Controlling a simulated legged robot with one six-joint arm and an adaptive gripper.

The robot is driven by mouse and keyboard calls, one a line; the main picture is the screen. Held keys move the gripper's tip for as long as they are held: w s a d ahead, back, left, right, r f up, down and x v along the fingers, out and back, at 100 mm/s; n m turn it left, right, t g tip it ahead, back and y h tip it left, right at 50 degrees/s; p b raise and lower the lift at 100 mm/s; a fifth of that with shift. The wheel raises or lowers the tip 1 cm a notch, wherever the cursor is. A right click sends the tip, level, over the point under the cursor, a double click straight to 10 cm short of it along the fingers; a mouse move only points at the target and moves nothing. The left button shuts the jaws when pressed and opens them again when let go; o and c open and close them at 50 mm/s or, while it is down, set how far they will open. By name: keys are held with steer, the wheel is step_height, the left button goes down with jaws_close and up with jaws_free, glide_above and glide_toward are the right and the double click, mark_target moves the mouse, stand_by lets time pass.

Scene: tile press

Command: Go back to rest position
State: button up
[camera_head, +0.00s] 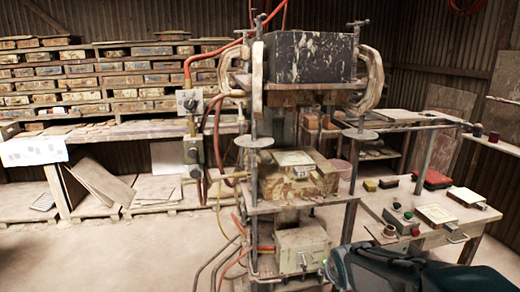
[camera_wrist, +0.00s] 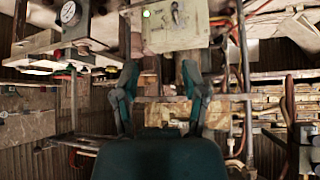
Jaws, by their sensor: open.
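My gripper (camera_wrist: 160,82) shows in the wrist view with its two dark teal fingers spread apart and nothing between them. In the head view, a dark teal part of my arm shows at the lower right, low in front of the small table; the fingers cannot be made out there. The tile press (camera_head: 295,58) stands in the middle of the head view, with a mould block (camera_head: 300,175) on its middle plate. A pale control box (camera_head: 302,252) sits low on the press. The wrist view looks upside down, with a similar pale box (camera_wrist: 175,22) beyond the fingertips.
A worktable (camera_head: 400,205) at right holds a button box, small blocks and a red item (camera_head: 435,179). Shelves (camera_head: 95,130) full of moulds line the back left. Hoses and pipes (camera_head: 190,75) run down the press's left side. The floor (camera_head: 100,255) at left is clear.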

steer(key=s+a+r+g, duration=0.1)
steer(key=s+r, duration=0.2)
steer(key=s, duration=0.8)
steer(key=s+r+n+g, duration=0.1)
steer(key=s+r, duration=0.2)
steer(key=s, duration=0.8)
steer(key=shift+a+y, duration=0.3)
steer(key=shift+a, duration=0.05)
steer(key=shift+s, duration=0.1)
